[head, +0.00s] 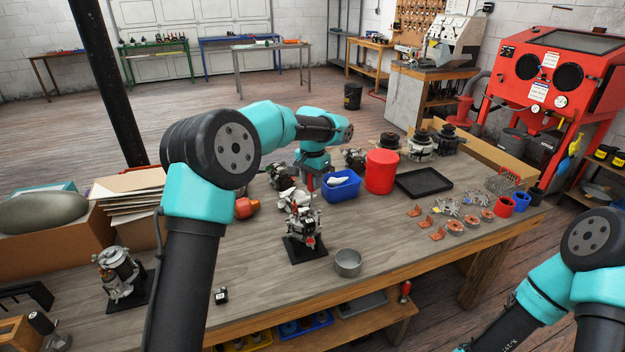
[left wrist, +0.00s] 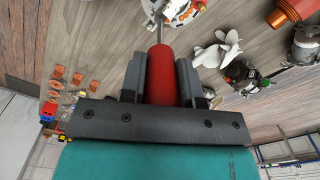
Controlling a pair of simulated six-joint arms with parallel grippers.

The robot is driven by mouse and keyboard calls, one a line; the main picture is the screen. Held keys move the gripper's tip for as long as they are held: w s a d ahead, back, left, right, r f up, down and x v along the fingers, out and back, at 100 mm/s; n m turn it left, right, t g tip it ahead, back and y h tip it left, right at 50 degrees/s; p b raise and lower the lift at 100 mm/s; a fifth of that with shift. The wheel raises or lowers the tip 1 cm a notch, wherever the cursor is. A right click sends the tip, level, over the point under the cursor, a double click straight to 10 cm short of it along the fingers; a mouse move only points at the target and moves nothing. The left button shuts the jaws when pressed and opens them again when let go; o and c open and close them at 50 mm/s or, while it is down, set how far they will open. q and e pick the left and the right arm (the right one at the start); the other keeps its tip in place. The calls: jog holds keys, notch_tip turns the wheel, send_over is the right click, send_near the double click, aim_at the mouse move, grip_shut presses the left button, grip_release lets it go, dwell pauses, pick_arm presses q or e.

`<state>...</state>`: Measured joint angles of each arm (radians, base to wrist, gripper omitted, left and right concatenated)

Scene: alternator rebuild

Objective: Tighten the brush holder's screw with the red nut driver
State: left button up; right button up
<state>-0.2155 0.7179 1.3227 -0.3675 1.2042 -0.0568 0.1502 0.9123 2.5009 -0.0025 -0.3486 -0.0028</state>
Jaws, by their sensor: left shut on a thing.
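My left gripper (head: 311,176) is shut on the red handle of the nut driver (left wrist: 161,75), which sits between its two fingers in the left wrist view. The driver's thin metal shaft (left wrist: 159,32) runs away from the handle toward an alternator (left wrist: 182,12) at the top edge. In the head view this alternator (head: 304,228) stands on a black stand below the gripper. I cannot make out the brush holder or its screw, nor whether the driver's tip touches them. My right gripper is out of view; only its arm shows at the lower right.
A blue bin (head: 341,187), a red canister (head: 380,171) and a black tray (head: 424,182) stand to the right of the alternator. A grey cup (head: 348,262) is in front. Another alternator (head: 119,274) stands at left. Copper parts (head: 454,228) lie at the table's right.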

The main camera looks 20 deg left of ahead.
pick_arm(q)
jog(key=m, duration=0.4)
jog(key=shift+s+m, duration=0.1)
jog(key=shift+m, duration=0.2)
jog(key=m, duration=0.3)
jog(key=shift+m, duration=0.3)
jog(key=m, duration=0.4)
jog(key=shift+s, duration=0.1)
jog(key=m, duration=0.4)
jog(key=shift+d+m, duration=0.1)
jog(key=shift+m, duration=1.1)
